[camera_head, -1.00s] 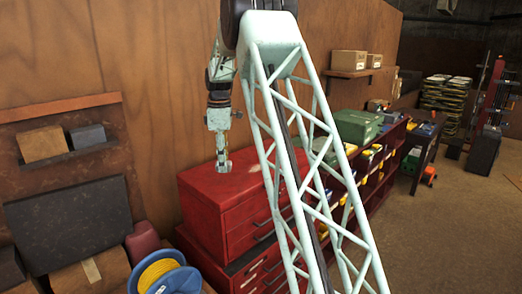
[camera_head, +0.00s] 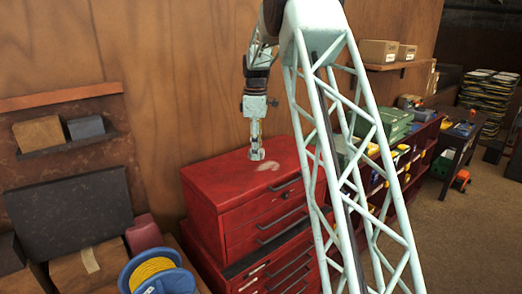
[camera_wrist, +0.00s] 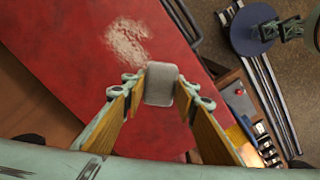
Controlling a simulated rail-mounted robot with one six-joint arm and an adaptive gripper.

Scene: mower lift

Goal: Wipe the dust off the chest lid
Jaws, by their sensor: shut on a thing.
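The red tool chest has a flat red lid (camera_head: 215,178), which also fills much of the wrist view (camera_wrist: 55,45). A pale dusty patch (camera_wrist: 127,42) lies on the lid, left of and beyond my gripper in the wrist view; it shows as a light smear (camera_head: 270,166) in the head view. My gripper (camera_head: 257,152) points down over the lid's far part. In the wrist view its fingers (camera_wrist: 160,92) are shut on a small pale grey pad (camera_wrist: 161,82). I cannot tell whether the pad touches the lid.
A wooden wall stands behind the chest. A blue reel with yellow cord (camera_head: 155,272) and a dark panel (camera_head: 75,215) are at left. A shelf unit with a green case (camera_head: 385,122) extends right. In the wrist view a round blue-grey object (camera_wrist: 253,30) sits beyond the lid's edge.

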